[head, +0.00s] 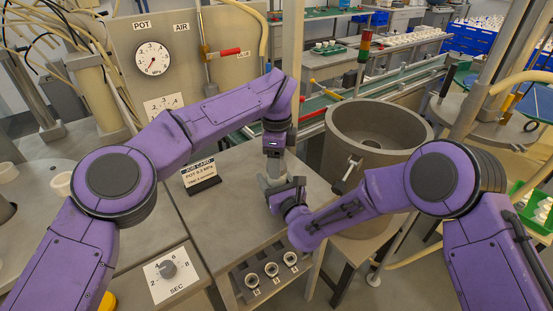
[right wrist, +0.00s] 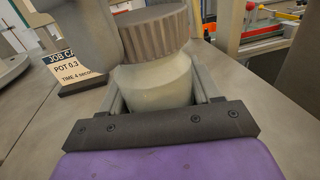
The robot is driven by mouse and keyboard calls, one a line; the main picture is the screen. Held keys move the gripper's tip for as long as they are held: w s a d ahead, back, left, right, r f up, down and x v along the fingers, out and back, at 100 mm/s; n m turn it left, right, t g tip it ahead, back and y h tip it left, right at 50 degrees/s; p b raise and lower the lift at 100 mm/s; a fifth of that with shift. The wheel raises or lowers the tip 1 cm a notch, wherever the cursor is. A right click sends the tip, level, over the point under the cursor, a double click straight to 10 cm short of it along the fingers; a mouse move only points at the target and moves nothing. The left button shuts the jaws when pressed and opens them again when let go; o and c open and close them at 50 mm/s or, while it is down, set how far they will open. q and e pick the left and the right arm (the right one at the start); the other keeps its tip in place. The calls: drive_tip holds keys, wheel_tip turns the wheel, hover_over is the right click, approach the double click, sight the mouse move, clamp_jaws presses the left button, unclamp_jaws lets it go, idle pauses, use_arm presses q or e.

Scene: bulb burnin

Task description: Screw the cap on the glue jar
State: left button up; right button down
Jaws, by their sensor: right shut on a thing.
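The glue jar (right wrist: 155,82) is a pale cream jar and stands between the fingers of my right gripper (right wrist: 155,105), which is shut on its body. The ribbed brown cap (right wrist: 155,35) is at the jar's mouth in the right wrist view; I cannot tell how far it is threaded. My left gripper (head: 273,178) points down from above, and a grey finger of it lies along the cap's left side in the right wrist view. Whether it grips the cap is unclear. In the head view the jar and cap are mostly hidden between the grippers.
A job card (head: 200,173) stands on the bench left of the grippers. A timer dial (head: 168,269) is at the front left, and several round sockets (head: 271,269) are at the bench's front edge. A big grey pot (head: 378,130) stands right. Bare bench lies around the jar.

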use_arm(q)
drive_tip(key=c, duration=0.6)
drive_tip(key=m, duration=0.5)
drive_tip(key=shift+m, duration=0.4)
drive_tip(key=m, duration=2.3)
drive_tip(key=o, duration=1.2)
drive_tip(key=shift+o, duration=0.2)
wheel_tip(320, 180, up, 7)
drive_tip(key=shift+r, duration=0.2)
